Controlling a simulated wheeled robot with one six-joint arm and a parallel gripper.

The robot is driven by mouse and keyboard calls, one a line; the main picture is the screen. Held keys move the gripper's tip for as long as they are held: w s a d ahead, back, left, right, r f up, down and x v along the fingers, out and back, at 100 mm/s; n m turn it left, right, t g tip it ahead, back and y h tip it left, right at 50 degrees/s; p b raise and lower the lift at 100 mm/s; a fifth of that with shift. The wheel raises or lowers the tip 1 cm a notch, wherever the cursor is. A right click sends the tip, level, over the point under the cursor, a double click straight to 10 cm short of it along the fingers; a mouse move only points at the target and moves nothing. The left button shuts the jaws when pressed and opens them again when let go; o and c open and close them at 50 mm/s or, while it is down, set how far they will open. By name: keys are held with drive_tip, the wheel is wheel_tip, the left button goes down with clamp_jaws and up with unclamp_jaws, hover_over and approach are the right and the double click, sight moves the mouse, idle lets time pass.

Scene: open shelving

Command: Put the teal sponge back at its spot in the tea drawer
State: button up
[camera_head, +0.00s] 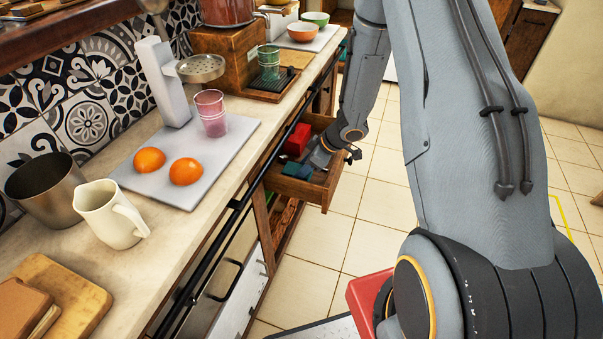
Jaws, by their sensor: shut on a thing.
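The tea drawer (314,188) is pulled open from the counter front, right of the picture's middle. My gripper (314,163) reaches down into it from the upper right and is shut on the teal sponge (304,172). The sponge shows only as a small teal patch at the fingertips, low inside the drawer near its front. Whether it touches the drawer floor cannot be told. My wrist and fingers hide part of the drawer's right side.
A red block (297,140) lies at the drawer's back left. The counter above holds a grey board (200,150) with two oranges (168,166) and pink glasses (211,112), a cream jug (110,214) and a metal pot (45,190). The tiled floor right of the drawer is clear.

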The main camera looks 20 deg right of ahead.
drive_tip(key=shift+f, duration=0.8)
drive_tip(key=shift+f, duration=0.15)
drive_tip(key=o, duration=0.8)
